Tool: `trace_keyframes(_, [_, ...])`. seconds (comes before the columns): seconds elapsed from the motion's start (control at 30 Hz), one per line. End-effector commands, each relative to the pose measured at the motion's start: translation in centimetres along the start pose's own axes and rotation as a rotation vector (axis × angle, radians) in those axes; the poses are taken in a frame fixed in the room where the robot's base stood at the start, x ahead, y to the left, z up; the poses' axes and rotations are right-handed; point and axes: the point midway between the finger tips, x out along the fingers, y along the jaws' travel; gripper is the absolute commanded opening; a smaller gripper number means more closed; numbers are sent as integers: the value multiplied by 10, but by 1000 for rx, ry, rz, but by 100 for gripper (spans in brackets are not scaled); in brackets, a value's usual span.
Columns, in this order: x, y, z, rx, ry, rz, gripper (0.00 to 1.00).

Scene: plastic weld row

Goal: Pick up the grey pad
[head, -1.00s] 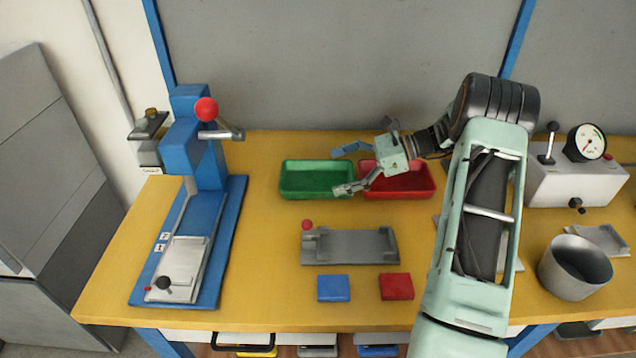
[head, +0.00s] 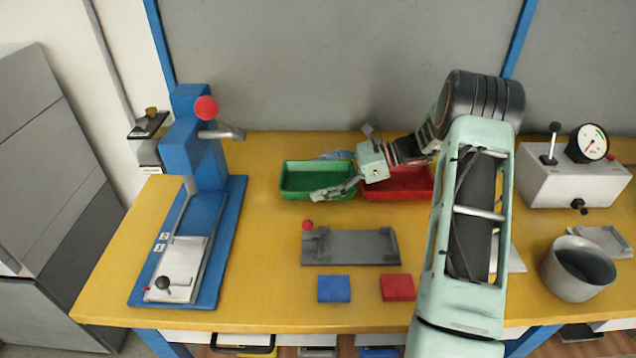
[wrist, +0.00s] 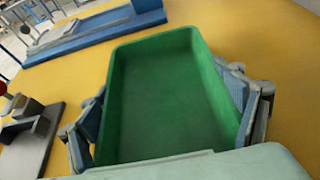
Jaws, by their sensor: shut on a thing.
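I cannot make out a separate grey pad among the small pads in view. A blue pad (head: 334,289) and a red pad (head: 397,287) lie at the table's front. A grey fixture plate (head: 350,247) with a red knob lies behind them. My gripper (head: 328,174) is at the green tray (head: 284,190), with its fingers wide apart along the tray's two long sides. In the wrist view the green tray (wrist: 160,100) fills the space between the finger pads and looks empty. It appears to rest on the table.
A red tray (head: 400,192) stands right of the green one, partly behind my gripper. A blue press (head: 190,150) stands left. A grey cup (head: 577,270) and a gauge box (head: 572,185) are at the right. A pale plate (head: 512,258) is partly hidden by my arm.

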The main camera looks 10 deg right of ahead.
Motion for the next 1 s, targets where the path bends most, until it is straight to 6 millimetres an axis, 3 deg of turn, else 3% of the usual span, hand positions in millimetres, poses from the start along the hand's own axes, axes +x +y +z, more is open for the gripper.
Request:
trace_keyframes(0.37, [-3,0,6,-2,0,0,58])
trace_keyframes(0.57, [-13,0,31,-3,0,0,58])
trace_keyframes(0.9, [-38,55,90,0,1,-2,58])
trace_keyframes(1.0, [-41,78,96,3,0,0,58])
